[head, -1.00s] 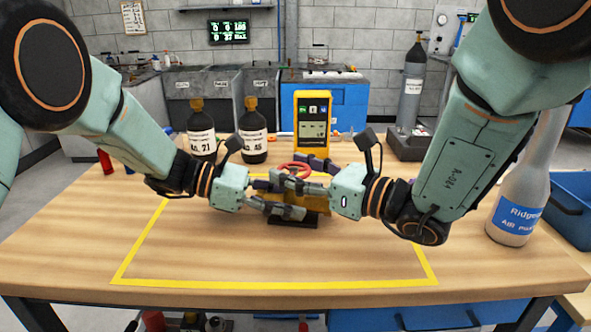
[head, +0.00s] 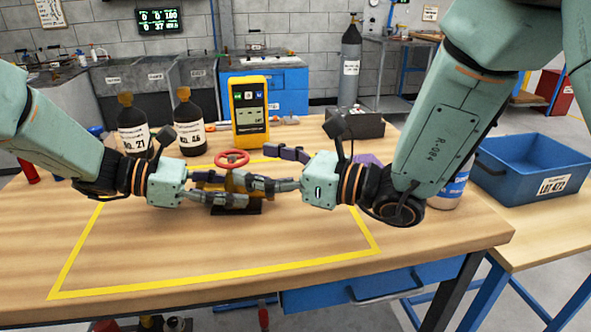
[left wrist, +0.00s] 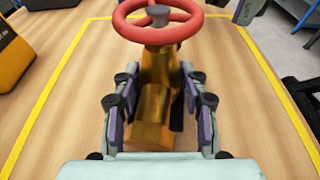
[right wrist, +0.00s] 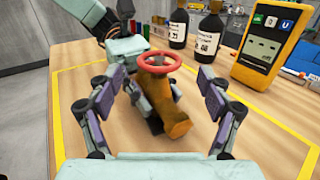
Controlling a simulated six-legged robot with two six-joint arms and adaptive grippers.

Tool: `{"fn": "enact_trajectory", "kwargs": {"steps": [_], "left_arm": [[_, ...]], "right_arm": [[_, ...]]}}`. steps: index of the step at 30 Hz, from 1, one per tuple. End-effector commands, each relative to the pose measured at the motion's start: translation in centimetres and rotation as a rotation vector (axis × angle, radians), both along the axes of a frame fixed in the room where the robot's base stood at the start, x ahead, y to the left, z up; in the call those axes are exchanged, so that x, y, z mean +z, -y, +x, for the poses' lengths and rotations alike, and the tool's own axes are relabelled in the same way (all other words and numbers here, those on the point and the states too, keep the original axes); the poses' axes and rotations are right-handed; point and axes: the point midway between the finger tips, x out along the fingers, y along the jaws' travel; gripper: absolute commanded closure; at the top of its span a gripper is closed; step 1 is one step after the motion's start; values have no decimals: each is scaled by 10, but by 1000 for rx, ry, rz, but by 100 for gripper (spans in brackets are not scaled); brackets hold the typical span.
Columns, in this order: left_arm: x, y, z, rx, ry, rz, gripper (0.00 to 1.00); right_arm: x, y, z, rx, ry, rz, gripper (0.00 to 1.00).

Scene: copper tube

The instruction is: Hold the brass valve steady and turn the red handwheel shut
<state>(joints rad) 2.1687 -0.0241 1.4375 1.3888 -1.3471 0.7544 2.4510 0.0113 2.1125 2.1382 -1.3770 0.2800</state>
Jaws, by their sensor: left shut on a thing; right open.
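The brass valve (head: 239,181) stands on a dark base inside the yellow outline on the table, partly hidden by my left fingers. Its red handwheel (head: 232,158) sits level on top. My left gripper (head: 232,188) is shut on the valve body from the left. In the left wrist view, its fingers (left wrist: 158,108) flank the brass body (left wrist: 150,120) below the handwheel (left wrist: 158,33). My right gripper (head: 276,169) is open and empty, to the right of the valve. In the right wrist view, the handwheel (right wrist: 145,68) and brass body (right wrist: 180,125) show between its spread fingers (right wrist: 160,78).
A yellow meter (head: 248,125) and two dark bottles (head: 132,132) stand behind the valve. A white bottle with a blue label (head: 450,188) is behind my right wrist. A blue bin (head: 530,170) is on the right side table. The front of the outlined area is clear.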

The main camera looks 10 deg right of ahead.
Motion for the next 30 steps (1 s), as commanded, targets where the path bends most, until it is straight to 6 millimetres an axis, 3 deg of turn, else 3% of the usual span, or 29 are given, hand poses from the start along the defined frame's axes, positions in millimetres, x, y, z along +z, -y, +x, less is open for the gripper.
{"fn": "enact_trajectory", "kwargs": {"steps": [15,30], "left_arm": [[1,0,0,0,0,-2,74],[1,0,0,0,1,-2,74]], "right_arm": [[1,46,-30,-3,0,4,21],[0,56,-39,1,2,-1,21]]}}
